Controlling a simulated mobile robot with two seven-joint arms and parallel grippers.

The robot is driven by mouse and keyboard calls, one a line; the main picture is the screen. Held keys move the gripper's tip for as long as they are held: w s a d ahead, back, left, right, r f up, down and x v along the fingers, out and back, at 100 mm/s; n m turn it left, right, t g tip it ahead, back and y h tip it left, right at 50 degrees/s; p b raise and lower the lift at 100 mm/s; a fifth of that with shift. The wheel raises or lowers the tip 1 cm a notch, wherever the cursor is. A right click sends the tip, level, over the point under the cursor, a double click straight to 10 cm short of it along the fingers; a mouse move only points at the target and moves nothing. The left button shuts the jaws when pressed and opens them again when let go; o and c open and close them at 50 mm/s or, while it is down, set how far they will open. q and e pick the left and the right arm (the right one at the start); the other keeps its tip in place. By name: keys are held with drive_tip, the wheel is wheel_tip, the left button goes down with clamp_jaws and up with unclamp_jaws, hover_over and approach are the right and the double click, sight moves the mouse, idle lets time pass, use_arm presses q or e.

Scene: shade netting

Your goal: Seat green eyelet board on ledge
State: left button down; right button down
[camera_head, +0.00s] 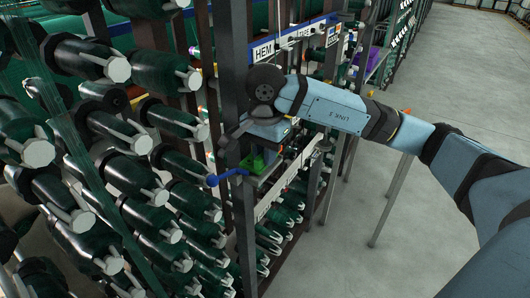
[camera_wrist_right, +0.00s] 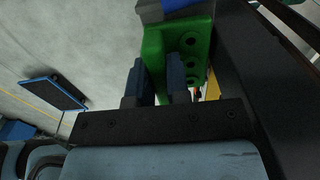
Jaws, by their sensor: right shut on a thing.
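The green eyelet board (camera_wrist_right: 152,45) is between the two dark fingers of my right gripper (camera_wrist_right: 156,66) in the right wrist view. Several round holes show along its right part, and its top edge meets a blue and grey thing. In the head view a small green part of the board (camera_head: 258,160) shows at the rack, below my right wrist. My wrist and the rack post hide most of the right gripper there. A ledge (camera_head: 288,176) with a pale front strip runs along the rack beside the green; contact between them cannot be told. My left gripper is not in view.
A dark rack post (camera_head: 238,100) stands close to my right wrist. A blue lever (camera_head: 228,177) sticks out left of the green board. Many dark green rolls with pale ends (camera_head: 120,70) fill the left side. Open concrete floor (camera_head: 430,230) lies to the right.

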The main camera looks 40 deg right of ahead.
use_arm(q)
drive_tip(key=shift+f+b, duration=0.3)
drive_tip(key=shift+b, duration=0.15)
use_arm(e)
drive_tip(key=shift+f, duration=0.6)
drive_tip(key=c, duration=1)
unclamp_jaws()
drive_tip(key=shift+r, duration=0.5)
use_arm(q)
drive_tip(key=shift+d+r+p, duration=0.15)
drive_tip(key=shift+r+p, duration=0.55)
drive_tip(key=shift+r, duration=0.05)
use_arm(e)
wheel_tip(320, 180, up, 13)
